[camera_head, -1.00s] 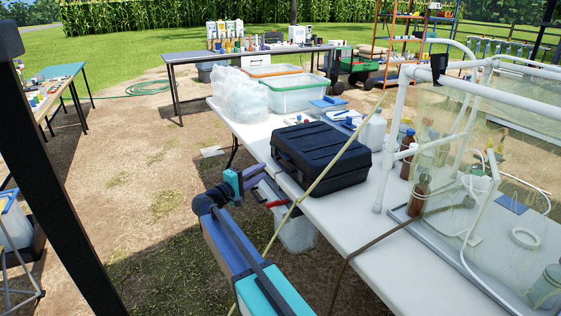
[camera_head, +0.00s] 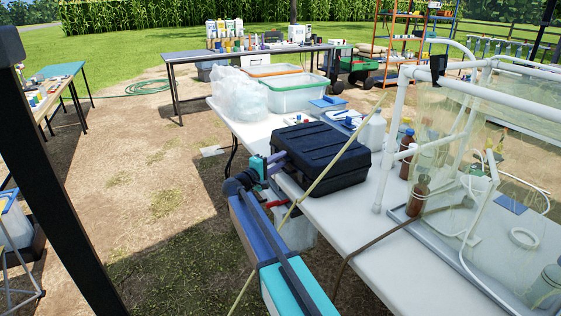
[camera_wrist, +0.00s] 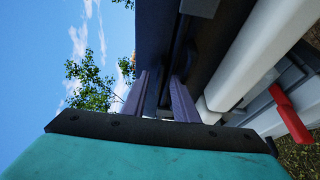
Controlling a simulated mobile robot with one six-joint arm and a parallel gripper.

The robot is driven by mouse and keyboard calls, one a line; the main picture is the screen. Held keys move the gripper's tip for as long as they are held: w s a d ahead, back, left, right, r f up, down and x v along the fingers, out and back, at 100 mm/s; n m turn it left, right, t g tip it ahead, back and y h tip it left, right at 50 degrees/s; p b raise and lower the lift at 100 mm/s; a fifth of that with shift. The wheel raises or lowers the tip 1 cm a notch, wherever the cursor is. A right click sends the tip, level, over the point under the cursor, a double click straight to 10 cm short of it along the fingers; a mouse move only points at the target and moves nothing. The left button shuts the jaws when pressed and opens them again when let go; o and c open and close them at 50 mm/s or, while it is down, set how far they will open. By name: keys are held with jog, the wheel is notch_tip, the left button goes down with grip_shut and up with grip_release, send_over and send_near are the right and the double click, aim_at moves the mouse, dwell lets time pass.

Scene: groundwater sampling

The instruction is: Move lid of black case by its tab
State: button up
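The black case (camera_head: 325,150) lies shut on the white table, its ribbed lid facing up. My gripper (camera_head: 277,160) is at the case's left side, close to the lid's edge. In the wrist view, the two purple fingers of my gripper (camera_wrist: 160,88) stand apart, pointing at the dark side of the case (camera_wrist: 155,40). A dark ridge or tab shows between and just beyond the fingertips. I cannot tell whether a finger touches it.
The white table (camera_head: 335,228) has free room in front of the case. A clear-walled frame (camera_head: 400,125) with brown bottles (camera_head: 418,190) stands to the right. A plastic bag (camera_head: 238,92) and a clear tub (camera_head: 298,95) are behind the case. A red handle (camera_wrist: 290,115) is beside the table edge.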

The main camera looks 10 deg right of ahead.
grip_shut()
dwell(1.5)
